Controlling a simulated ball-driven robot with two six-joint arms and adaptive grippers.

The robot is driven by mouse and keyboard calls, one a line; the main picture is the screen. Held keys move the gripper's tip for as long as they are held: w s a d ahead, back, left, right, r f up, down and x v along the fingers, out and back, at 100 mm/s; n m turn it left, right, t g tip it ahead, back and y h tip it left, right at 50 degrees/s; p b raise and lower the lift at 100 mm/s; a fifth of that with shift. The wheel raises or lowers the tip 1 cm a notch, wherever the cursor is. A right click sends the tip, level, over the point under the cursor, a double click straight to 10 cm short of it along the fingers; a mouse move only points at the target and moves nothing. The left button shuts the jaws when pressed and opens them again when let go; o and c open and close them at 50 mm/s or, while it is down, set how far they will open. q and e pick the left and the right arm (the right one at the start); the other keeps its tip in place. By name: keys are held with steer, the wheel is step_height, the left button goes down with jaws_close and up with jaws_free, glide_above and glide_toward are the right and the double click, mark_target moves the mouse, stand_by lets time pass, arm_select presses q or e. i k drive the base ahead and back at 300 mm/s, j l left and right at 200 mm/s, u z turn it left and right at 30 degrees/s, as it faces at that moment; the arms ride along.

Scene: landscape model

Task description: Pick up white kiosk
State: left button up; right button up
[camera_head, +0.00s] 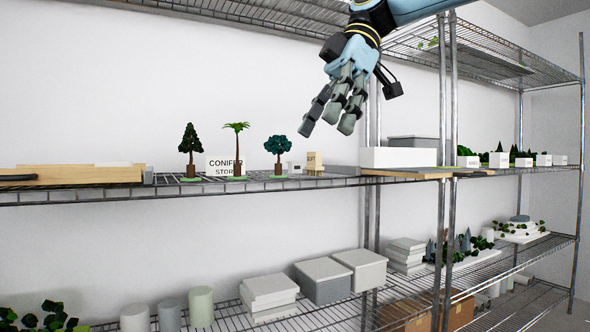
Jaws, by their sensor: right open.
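A small white block with a dark window-like patch, which looks like the white kiosk (295,168), stands on the middle wire shelf between a round dark-green tree (278,150) and a small tan booth (315,163). It is too small to make out in detail. My right gripper (334,114) hangs from the top of the view, above and a little to the right of the kiosk, and apart from it. Its fingers point down and left, and it is open and empty. My left gripper is not in view.
A conifer (190,150), a palm (236,148) and a white lettered sign (213,163) stand to the left on the wire shelf (100,190). A white open box (398,157) is on the right. Metal posts (448,120) rise right of my gripper.

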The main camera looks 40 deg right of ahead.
mark_target(294, 167)
steer(key=i+l, duration=0.35)
steer(key=l, duration=0.15)
steer(key=i+l, duration=0.35)
steer(key=l, duration=0.2)
steer(key=i+l, duration=0.75)
steer(key=l, duration=0.25)
